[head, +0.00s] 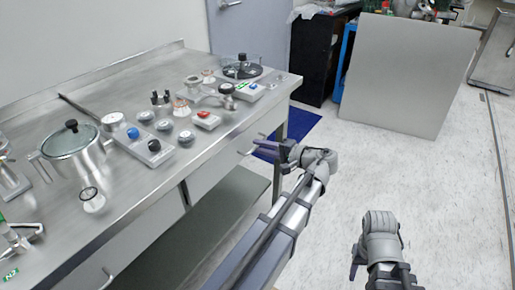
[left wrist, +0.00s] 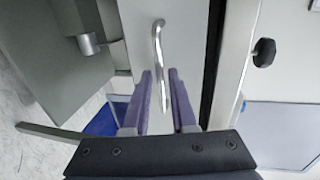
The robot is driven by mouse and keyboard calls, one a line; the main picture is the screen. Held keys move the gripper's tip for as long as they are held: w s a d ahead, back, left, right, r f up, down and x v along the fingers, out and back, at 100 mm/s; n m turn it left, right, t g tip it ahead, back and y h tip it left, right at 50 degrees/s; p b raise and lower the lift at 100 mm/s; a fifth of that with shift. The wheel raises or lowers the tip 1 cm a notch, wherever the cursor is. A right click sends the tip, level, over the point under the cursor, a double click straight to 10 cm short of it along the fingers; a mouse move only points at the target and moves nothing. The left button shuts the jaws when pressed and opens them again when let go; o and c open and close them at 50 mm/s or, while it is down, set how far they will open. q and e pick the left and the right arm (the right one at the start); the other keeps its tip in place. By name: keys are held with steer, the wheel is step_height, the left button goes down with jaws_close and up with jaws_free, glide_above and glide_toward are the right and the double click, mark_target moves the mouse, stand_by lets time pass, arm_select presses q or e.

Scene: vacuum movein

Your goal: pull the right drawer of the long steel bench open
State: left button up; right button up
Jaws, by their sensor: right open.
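The long steel bench (head: 150,75) runs along the left in the head view. Its right drawer (head: 222,160) looks flush with the front, with a curved metal handle (head: 247,152). In the left wrist view the handle (left wrist: 157,40) stands on the pale drawer front (left wrist: 135,25). My left gripper (head: 268,148) is at this handle; its purple fingers (left wrist: 160,72) are apart, one on each side of the handle's near part. I see no clear contact. My right gripper (head: 357,262) is low in the head view, away from the bench and empty.
A pot (head: 75,150), small instruments and a glass dish (head: 240,68) stand on the bench top. A lower shelf (head: 225,215) lies under the drawers. A grey panel (head: 408,75) stands at the back right. The pale floor (head: 345,165) right of the bench is clear.

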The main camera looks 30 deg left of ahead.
arm_select(q)
steer(key=shift+x, duration=0.9)
jaws_close()
stand_by(0.9)
